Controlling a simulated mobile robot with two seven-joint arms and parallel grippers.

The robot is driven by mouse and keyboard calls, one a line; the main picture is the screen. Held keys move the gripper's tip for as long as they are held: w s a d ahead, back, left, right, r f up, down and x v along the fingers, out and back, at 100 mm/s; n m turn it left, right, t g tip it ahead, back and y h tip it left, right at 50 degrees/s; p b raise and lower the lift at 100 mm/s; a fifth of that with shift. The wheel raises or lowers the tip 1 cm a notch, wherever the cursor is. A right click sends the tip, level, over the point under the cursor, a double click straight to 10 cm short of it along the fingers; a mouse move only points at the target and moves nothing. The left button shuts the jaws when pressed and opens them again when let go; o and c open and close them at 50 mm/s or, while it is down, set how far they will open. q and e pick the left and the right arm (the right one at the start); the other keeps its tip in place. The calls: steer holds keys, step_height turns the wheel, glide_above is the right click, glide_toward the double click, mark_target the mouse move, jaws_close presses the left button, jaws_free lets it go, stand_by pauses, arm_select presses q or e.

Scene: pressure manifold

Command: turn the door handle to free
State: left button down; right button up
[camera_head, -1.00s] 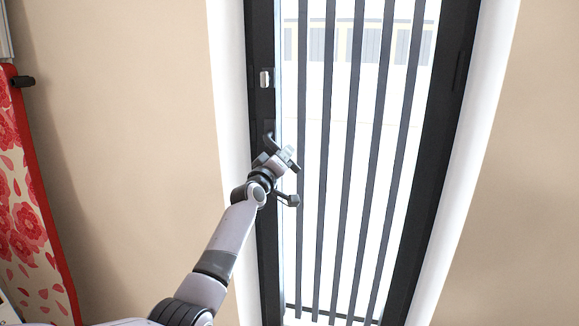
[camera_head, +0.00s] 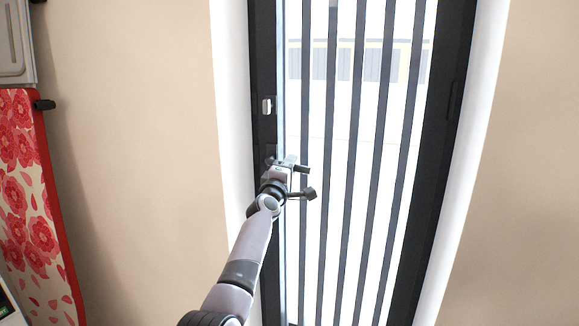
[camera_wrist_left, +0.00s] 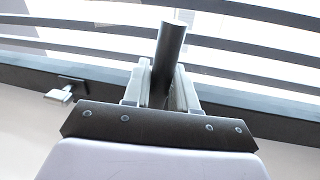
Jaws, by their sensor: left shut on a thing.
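The door is a dark-framed glass door (camera_head: 262,60) with vertical bars. My left gripper (camera_head: 284,169) is at the left side of its frame, shut on the door handle (camera_head: 303,169). The handle's dark end sticks out to the right past the fingers, roughly level, over the glass. In the left wrist view the handle (camera_wrist_left: 168,52) is a dark round bar between the two pale fingers (camera_wrist_left: 158,90). The gripper hides the handle's middle and most of its base. My right gripper is not in view.
A small silver latch piece (camera_head: 266,106) sits on the door frame above the handle and also shows in the left wrist view (camera_wrist_left: 62,94). A red floral board (camera_head: 30,190) stands at the far left. Beige wall flanks the door.

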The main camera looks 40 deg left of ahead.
arm_select(q)
steer(key=shift+r+n+p, duration=0.35)
steer(key=shift+r+n, duration=0.05)
steer(key=shift+n, duration=0.4)
steer(key=shift+y, duration=0.3)
steer(key=c, duration=1)
jaws_free()
steer(key=shift+c, duration=0.2)
steer(key=p+v, duration=0.1)
steer(key=v, duration=0.6)
steer(key=shift+p, duration=0.3)
steer(key=shift+s, duration=0.1)
